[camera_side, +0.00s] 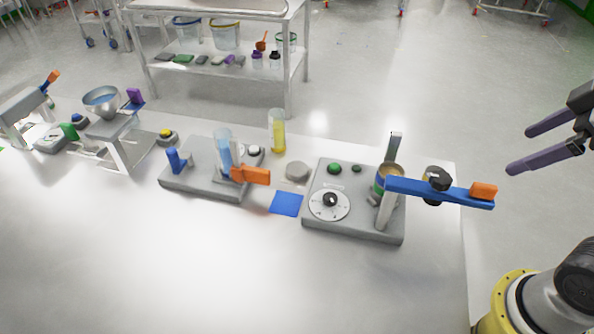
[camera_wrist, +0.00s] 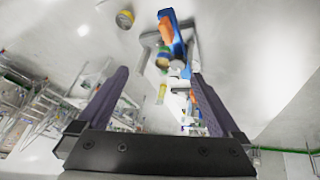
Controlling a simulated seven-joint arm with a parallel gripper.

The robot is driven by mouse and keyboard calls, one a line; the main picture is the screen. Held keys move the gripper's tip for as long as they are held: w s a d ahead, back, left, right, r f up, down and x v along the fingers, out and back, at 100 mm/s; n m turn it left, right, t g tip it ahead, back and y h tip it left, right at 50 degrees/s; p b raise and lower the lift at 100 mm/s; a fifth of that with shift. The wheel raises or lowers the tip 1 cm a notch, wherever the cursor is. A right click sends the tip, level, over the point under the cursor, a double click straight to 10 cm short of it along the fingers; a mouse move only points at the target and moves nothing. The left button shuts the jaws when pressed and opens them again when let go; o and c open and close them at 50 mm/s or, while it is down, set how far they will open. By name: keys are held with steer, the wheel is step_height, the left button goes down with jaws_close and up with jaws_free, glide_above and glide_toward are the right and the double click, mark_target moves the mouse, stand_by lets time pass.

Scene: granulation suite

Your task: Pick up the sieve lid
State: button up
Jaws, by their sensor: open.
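A flat grey round disc (camera_side: 297,171), seemingly the sieve lid, lies on the white bench just behind the blue square (camera_side: 286,204). The sieve shaker (camera_side: 345,230) stands to its right, with a small gold and green sieve stack (camera_side: 380,182) under a blue arm (camera_side: 428,189). My gripper (camera_side: 520,150) is at the far right of the side view, beyond the bench's right end and well away from the disc. Its purple fingers are apart and empty. In the wrist view my gripper (camera_wrist: 160,74) shows the blue arm (camera_wrist: 178,42) beyond its fingers; I cannot make out the disc there.
The blue arm with its orange end (camera_side: 484,191) sticks out past the bench edge towards my gripper. Left of the disc stand a grey tester with a clear cylinder (camera_side: 223,150) and a yellow-filled cylinder (camera_side: 277,132). The front of the bench (camera_side: 150,270) is clear.

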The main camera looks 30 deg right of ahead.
steer(key=w+a+r+n, duration=0.1)
steer(key=w+r+n, duration=0.2)
steer(key=w, duration=0.3)
steer(key=w+a+r+n+g, duration=0.1)
steer(key=w+r+n, duration=0.25)
steer(key=w, duration=0.25)
steer(key=w+a+r+n, duration=0.1)
steer(key=w+r+n, duration=0.15)
steer(key=w, duration=0.45)
steer(key=n+g, duration=0.5)
steer(key=n, duration=0.1)
glide_above(297, 168)
step_height(297, 168, down, 32)
steer(key=shift+f, duration=3.3)
steer(key=c, duration=1.4)
steer(key=shift+r, duration=0.2)
